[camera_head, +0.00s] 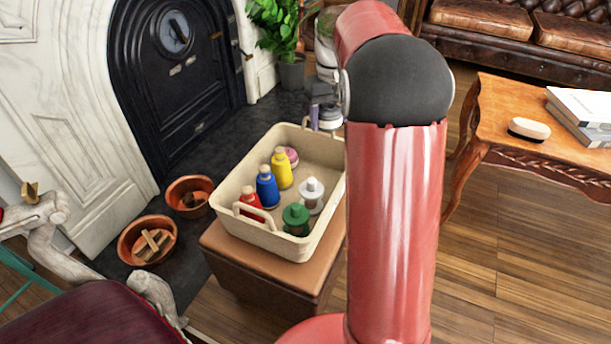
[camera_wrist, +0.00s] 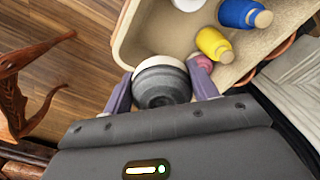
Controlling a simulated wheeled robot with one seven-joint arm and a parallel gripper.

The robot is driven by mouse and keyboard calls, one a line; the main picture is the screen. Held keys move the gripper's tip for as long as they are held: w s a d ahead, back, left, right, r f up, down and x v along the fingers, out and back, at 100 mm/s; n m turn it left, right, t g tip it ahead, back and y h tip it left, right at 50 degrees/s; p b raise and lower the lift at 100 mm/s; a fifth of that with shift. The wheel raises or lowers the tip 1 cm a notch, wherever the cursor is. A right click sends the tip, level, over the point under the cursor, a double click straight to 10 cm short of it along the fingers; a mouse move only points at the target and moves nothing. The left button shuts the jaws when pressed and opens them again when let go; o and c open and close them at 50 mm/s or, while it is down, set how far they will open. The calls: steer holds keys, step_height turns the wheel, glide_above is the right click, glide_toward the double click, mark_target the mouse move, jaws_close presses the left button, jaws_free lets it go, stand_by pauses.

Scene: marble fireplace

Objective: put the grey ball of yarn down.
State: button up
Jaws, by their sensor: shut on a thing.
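The grey ball of yarn (camera_wrist: 162,84) is round, with darker and paler grey bands. My gripper (camera_wrist: 165,88) is shut on it, with one purple finger on each side. In the head view, the grey ball (camera_head: 331,118) shows beside my gripper's purple finger (camera_head: 314,116), partly hidden by my red arm. It appears by the far edge of the cream tray (camera_head: 240,225). In the wrist view it overlaps the rim of the tray (camera_wrist: 122,45); its height above the tray is hard to tell.
The tray stands on a brown box (camera_head: 262,275). It holds red, blue (camera_head: 267,187), yellow (camera_head: 281,168), white (camera_head: 311,195) and green (camera_head: 296,219) bottles and a pink thing (camera_head: 291,157). Its far right part looks bare. Copper pots (camera_head: 147,240) stand left; a wooden table (camera_head: 500,105) is right.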

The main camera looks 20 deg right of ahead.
mark_target(326, 182)
step_height(326, 182, down, 18)
steer(key=shift+s+r+b, duration=0.1)
steer(key=shift+s+b, duration=0.05)
steer(key=shift+b, duration=1.1)
steer(key=o, duration=1)
step_height(326, 182, up, 12)
steer(key=f+p, duration=0.1)
steer(key=p, duration=0.1)
steer(key=s+a+r+t, duration=0.1)
steer(key=s+a+r, duration=0.3)
steer(key=s+r, duration=0.2)
steer(key=s+a+t, duration=0.2)
steer(key=s+a, duration=0.2)
steer(key=s, duration=0.6)
steer(key=s+a+r+t, duration=0.1)
steer(key=s+a, duration=0.4)
steer(key=s, duration=0.6)
steer(key=shift+s+r+t, duration=0.15)
steer(key=shift+r+t, duration=0.05)
steer(key=shift+t, duration=0.6)
